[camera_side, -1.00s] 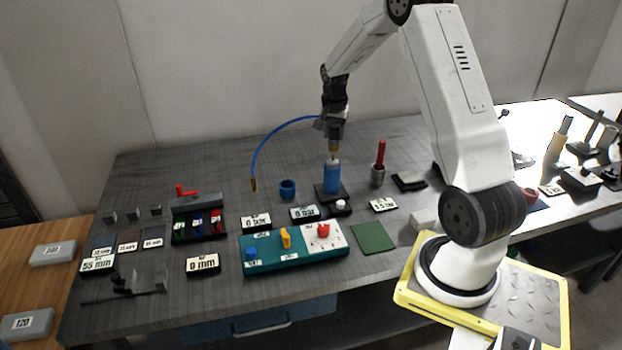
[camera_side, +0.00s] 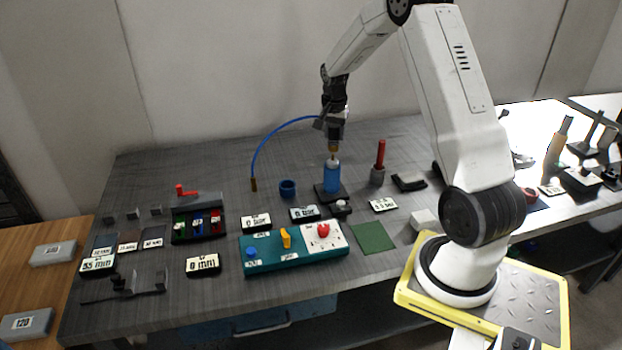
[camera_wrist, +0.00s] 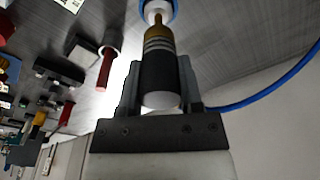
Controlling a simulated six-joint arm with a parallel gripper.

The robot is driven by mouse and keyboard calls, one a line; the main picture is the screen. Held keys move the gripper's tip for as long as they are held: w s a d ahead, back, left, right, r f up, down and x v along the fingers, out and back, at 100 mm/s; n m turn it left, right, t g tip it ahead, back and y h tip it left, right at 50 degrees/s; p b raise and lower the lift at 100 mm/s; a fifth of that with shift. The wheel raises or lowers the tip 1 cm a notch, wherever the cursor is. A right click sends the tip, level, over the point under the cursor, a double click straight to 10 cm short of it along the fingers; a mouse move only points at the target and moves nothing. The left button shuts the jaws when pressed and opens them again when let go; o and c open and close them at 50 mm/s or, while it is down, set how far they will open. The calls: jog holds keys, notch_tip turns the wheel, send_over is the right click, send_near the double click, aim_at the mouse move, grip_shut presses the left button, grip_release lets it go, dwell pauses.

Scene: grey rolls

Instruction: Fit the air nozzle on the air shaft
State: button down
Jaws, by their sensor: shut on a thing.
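My gripper (camera_side: 334,138) is shut on the air nozzle (camera_side: 333,150), which has a dark body and a brass end. The wrist view shows the nozzle (camera_wrist: 158,75) upright between the two fingers. Right below the nozzle stands a blue cylinder (camera_side: 332,178) with a white top, on a dark base; I take this as the air shaft. In the wrist view the brass end meets or nearly meets the white tip (camera_wrist: 155,10) of the blue part. I cannot tell whether it is seated. A blue hose (camera_side: 268,140) arcs from the gripper area to a brass fitting on the left.
A red rod in a grey holder (camera_side: 378,172) stands close on the right. A blue ring (camera_side: 288,188) sits left of the blue cylinder. A teal control panel (camera_side: 292,250) lies in front, with a green mat (camera_side: 373,238) beside it. The table's back strip is clear.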

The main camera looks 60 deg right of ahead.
aim_at(334, 142)
jog(key=shift+f, duration=1.6)
jog(key=shift+c, duration=0.9)
grip_release()
jog(key=shift+a+r, duration=0.15)
jog(key=shift+r, duration=1.15)
jog(key=shift+a+r, duration=0.2)
jog(key=shift+r, duration=1.05)
jog(key=shift+a+r, duration=0.15)
jog(key=shift+r, duration=1.15)
